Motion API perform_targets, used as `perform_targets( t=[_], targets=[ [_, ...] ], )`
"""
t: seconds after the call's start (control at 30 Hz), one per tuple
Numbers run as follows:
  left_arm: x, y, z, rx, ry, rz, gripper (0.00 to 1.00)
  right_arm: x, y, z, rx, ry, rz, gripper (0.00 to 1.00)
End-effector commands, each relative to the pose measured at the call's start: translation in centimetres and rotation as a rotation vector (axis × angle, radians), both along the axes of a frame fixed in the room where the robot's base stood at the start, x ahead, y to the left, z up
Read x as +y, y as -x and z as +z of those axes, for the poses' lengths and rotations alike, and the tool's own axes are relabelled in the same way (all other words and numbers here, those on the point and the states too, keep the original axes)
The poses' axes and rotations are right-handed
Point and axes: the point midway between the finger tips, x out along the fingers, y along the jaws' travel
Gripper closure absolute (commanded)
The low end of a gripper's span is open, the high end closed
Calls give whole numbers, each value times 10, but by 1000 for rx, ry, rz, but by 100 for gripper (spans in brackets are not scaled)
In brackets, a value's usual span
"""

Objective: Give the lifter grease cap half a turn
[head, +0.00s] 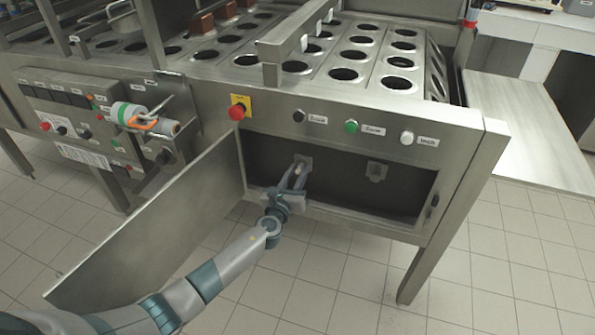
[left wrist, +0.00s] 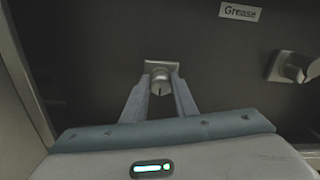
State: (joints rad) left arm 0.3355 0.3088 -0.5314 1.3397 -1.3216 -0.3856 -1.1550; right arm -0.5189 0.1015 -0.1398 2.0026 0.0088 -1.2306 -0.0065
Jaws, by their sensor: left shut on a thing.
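The lifter grease cap (left wrist: 161,86) is a small round metal cap with a dark slot mark, on a square plate on the dark back wall of the open compartment. My left gripper (head: 298,168) reaches into the compartment in the head view. In the left wrist view its two fingers (left wrist: 160,88) stand on either side of the cap and are shut on it. In the head view the cap is mostly hidden by the fingers. My right gripper is in neither view.
The compartment's door (head: 160,225) hangs open to the left of my arm. A second metal fitting (head: 376,171) sits further right on the back wall, near a "Grease" label (left wrist: 239,12). Buttons, including a red one (head: 236,112) and a green one (head: 351,126), line the panel above.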

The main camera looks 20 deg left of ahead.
Motion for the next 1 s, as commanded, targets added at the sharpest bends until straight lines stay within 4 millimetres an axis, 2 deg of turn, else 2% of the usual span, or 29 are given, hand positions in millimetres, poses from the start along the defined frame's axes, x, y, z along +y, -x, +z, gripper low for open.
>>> perform_targets(
  t=[0.43,0.47,0.5,0.53,1.0],
  targets=[
    [-1,1,-3,3,-12,-3,97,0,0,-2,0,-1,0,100],
    [-1,1,-3,3,-12,-3,67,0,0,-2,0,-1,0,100],
    [-1,1,-2,3,-11,-2,58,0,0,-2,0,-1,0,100],
    [-1,1,-2,3,-11,-2,56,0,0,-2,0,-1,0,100],
    [0,7,-1,1,-12,-1,56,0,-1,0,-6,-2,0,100]
  ],
)
